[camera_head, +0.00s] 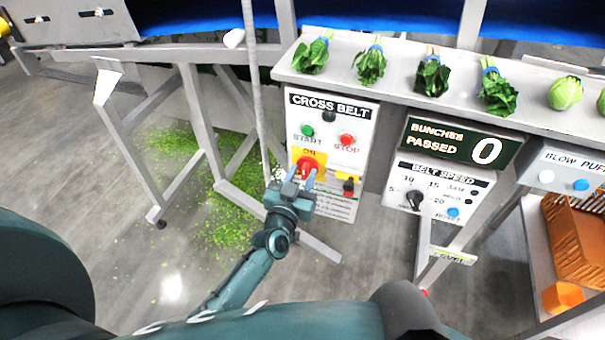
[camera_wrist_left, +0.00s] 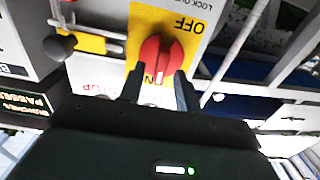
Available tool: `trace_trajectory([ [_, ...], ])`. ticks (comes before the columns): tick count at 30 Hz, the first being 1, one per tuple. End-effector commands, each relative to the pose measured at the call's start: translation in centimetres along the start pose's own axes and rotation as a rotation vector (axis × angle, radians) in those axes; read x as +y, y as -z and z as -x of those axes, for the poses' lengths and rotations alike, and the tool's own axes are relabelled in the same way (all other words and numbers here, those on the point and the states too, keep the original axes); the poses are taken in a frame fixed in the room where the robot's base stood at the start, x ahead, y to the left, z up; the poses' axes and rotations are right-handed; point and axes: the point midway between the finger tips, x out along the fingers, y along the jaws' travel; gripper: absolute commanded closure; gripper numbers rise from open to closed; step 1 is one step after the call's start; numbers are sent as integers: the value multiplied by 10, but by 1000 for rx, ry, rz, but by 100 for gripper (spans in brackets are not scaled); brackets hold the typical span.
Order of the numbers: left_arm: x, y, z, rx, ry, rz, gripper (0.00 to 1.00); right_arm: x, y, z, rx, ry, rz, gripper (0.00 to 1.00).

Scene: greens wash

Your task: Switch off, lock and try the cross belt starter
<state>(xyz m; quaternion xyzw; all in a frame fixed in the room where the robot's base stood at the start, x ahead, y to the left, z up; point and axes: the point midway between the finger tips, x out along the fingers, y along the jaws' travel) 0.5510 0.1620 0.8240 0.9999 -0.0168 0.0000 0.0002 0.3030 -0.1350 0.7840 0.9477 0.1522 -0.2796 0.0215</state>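The cross belt starter panel (camera_head: 330,105) is white, with a green START button (camera_head: 307,131) and a red STOP button (camera_head: 347,139). Below them, a red rotary switch (camera_head: 307,166) sits on a yellow plate, with ON above it. In the left wrist view the red switch (camera_wrist_left: 160,58) shows large, its white mark on the side away from the upside-down OFF lettering. My left gripper (camera_head: 298,178) is at the switch, its fingers apart on either side of the knob; contact is unclear. My right gripper is out of view.
A thin upright pole (camera_head: 256,90) stands just left of the panel. Bunched greens (camera_head: 370,65) lie on the ledge above. The belt speed panel (camera_head: 440,190) and blow-off panel (camera_head: 570,175) are to the right. Green scraps litter the floor at left.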

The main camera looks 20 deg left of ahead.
Motion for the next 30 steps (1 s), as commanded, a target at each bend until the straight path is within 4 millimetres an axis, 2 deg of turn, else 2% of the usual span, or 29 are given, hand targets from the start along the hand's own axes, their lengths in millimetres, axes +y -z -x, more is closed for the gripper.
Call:
trace_trajectory([
  [4,0,0,-8,0,-1,0,67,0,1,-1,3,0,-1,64],
  [12,0,0,-9,-1,-1,0,67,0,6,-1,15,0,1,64],
  [24,0,0,-9,0,-1,0,99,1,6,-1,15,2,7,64],
  [30,0,0,-8,0,-1,0,100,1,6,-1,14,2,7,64],
])
